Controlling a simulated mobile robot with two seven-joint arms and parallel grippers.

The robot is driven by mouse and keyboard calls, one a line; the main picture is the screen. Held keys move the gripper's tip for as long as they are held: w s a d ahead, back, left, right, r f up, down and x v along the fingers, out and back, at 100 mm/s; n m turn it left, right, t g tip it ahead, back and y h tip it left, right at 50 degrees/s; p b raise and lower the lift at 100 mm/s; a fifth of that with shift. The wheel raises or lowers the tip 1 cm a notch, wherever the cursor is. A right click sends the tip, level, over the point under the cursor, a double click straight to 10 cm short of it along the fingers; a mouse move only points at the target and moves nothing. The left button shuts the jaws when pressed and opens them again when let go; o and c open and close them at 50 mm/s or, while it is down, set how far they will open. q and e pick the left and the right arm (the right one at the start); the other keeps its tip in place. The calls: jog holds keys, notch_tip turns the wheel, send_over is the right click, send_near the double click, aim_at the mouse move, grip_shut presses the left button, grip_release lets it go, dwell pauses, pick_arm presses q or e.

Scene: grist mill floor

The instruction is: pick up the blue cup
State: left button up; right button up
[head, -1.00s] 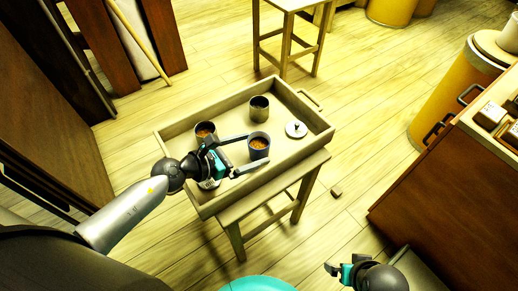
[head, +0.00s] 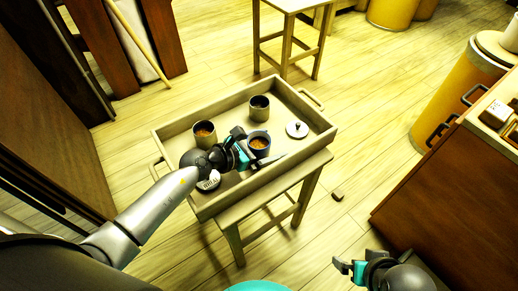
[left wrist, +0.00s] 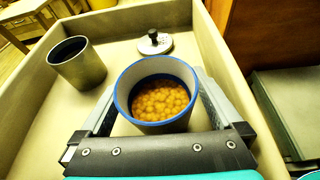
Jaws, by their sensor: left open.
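The blue cup (head: 259,149) stands upright in the wooden tray and holds small round orange-brown pieces. My left gripper (head: 256,147) is open, with one finger on each side of the cup. Whether the fingers touch it I cannot tell. My right gripper (head: 349,268) is low at the right, away from the tray, and nothing shows in it.
The tray (head: 205,211) sits on a small wooden table. It also holds a filled cup (head: 204,140), a dark-inside grey cup (head: 259,113), a knobbed lid (head: 297,129) and a pale item (head: 209,181) by my left wrist. A wooden cabinet (head: 440,190) stands at the right.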

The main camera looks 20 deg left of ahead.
pick_arm(q)
jog(key=c, duration=1.4)
jog(key=shift+c, duration=0.4)
jog(key=shift+r, duration=0.1)
jog(key=shift+r, duration=0.1)
jog(key=shift+r+p, duration=0.2)
jog(key=shift+p, duration=0.1)
notch_tip(320, 180, up, 9)
jog(key=p, duration=0.7)
pick_arm(e)
jog(key=s+d+f+g, duration=0.1)
jog(key=s+f, duration=0.2)
jog(key=f, duration=0.4)
jog(key=s+d+f, duration=0.2)
jog(key=s+f, duration=0.1)
jog(key=f, duration=0.4)
jog(key=shift+f+g, duration=0.25)
jog(key=shift+g, duration=0.15)
pick_arm(q)
jog(key=shift+r, duration=0.1)
pick_arm(e)
jog(key=shift+s, duration=0.15)
